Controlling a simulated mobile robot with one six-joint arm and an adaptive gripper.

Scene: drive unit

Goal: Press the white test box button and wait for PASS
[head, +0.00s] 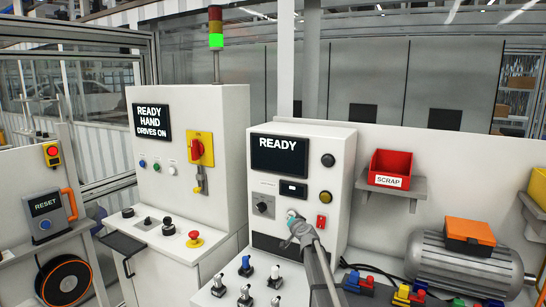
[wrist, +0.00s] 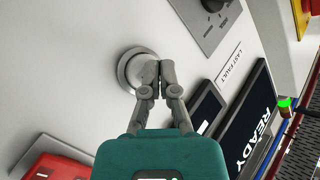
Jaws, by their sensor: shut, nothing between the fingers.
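The test box (head: 340,185) is a white upright cabinet whose dark screen (head: 281,155) reads READY; the screen also shows in the wrist view (wrist: 250,125). A round pale button (wrist: 128,75) in a silver ring sits on its face, right of the selector knob (head: 263,205). In the head view my gripper covers the button. My gripper (wrist: 158,68) is shut and empty, its fingertips in front of the button and overlapping part of it. Whether they touch it I cannot tell. My gripper (head: 290,215) is small in the head view.
A red SCRAP bin (head: 390,167) is on a shelf at right. The left cabinet (head: 190,150) reads READY HAND DRIVES ON. Several tools (head: 246,265) stand below; a motor (head: 460,268) lies right.

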